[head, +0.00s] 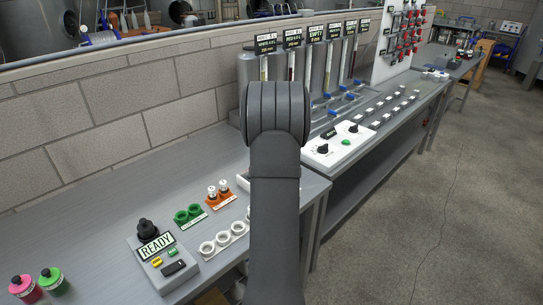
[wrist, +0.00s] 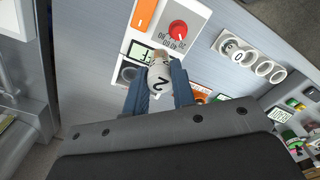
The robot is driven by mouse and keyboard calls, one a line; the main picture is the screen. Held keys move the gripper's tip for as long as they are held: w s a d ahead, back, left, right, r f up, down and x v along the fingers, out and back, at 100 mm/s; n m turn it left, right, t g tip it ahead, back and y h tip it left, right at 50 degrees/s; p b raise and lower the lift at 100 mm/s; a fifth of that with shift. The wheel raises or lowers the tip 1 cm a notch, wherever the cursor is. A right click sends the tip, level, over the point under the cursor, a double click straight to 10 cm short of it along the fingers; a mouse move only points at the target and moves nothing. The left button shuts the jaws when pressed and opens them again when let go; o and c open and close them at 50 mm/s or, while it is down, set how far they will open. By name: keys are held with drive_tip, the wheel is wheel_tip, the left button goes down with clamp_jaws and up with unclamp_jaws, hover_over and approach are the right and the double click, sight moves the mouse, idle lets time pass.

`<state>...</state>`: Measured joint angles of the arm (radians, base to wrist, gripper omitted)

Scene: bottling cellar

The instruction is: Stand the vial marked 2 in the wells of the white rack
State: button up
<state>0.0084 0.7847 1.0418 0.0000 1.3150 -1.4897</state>
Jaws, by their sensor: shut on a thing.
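In the wrist view my gripper (wrist: 160,70) has its two blue fingers shut on a white vial (wrist: 160,80) marked with a black 2. The vial is in front of a white device, and I cannot tell whether it touches it. The white rack (wrist: 253,63) shows to the right of the vial, apart from it, with a row of several round wells. In the head view the white rack (head: 225,245) lies at the front of the bench, partly hidden by my arm. My gripper and the held vial are hidden there behind my arm.
The white device (wrist: 199,22) has a red knob, a small display and an orange panel. In the head view an orange rack (head: 222,203) with vials and a green rack (head: 190,215) stand behind the white rack. A READY box (head: 162,262) stands to its left.

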drive_tip(key=shift+s+a+f, duration=1.4)
drive_tip(key=shift+s+a, duration=0.6)
drive_tip(key=shift+s, duration=0.9)
drive_tip(key=shift+s+a+f, duration=1.45)
drive_tip(key=shift+s+a, duration=0.5)
drive_tip(key=shift+s, duration=0.9)
drive_tip(key=shift+s+a+f, duration=1.4)
drive_tip(key=shift+s+a, duration=0.6)
drive_tip(key=shift+s, duration=0.9)
drive_tip(key=shift+f, duration=0.4)
drive_tip(key=shift+f, duration=0.4)
drive_tip(key=shift+f, duration=0.35)
drive_tip(key=shift+f, duration=0.25)
drive_tip(key=shift+f, duration=0.3)
